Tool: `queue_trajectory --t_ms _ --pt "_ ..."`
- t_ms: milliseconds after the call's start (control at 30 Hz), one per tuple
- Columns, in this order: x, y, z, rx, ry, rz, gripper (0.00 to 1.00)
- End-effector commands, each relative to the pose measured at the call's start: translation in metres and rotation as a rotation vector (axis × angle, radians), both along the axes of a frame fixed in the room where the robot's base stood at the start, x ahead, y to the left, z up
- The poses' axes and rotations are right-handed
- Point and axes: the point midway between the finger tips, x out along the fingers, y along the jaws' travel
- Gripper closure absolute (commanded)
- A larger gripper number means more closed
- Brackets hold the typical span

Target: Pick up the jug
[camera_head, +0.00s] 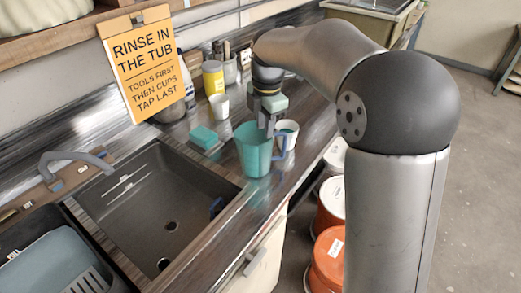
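The teal jug (253,155) stands upright on the counter to the right of the sink. Its blue-grey handle (282,146) is on its right side. My gripper (269,128) points down at the jug's upper right, at the rim and close to the top of the handle. The fingers overlap the jug in this view, and the gap between them is too small to make out. I cannot tell whether they touch the jug.
A white cup (288,133) stands just right of the jug. A teal sponge (204,138), a small cup (219,106) and a yellow-labelled container (213,79) are behind. The dark sink (150,210) lies left. Orange buckets (328,255) stand on the floor below the counter.

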Motion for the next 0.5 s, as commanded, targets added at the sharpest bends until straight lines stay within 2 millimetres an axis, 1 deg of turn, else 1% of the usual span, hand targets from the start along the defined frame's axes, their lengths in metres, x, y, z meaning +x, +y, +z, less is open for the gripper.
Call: queue_trajectory --t_ms 33,100,200,367,500 --pt "-0.001 0.0 -0.009 -0.001 0.004 0.001 0.72" --pt "0.0 0.001 -0.02 -0.001 0.003 0.001 0.72" --pt "0.001 0.001 -0.029 -0.001 0.001 0.0 0.72" --pt "0.002 0.001 -0.038 -0.001 0.002 0.0 0.72" --pt "0.005 -0.001 -0.057 -0.002 0.005 0.0 0.72"
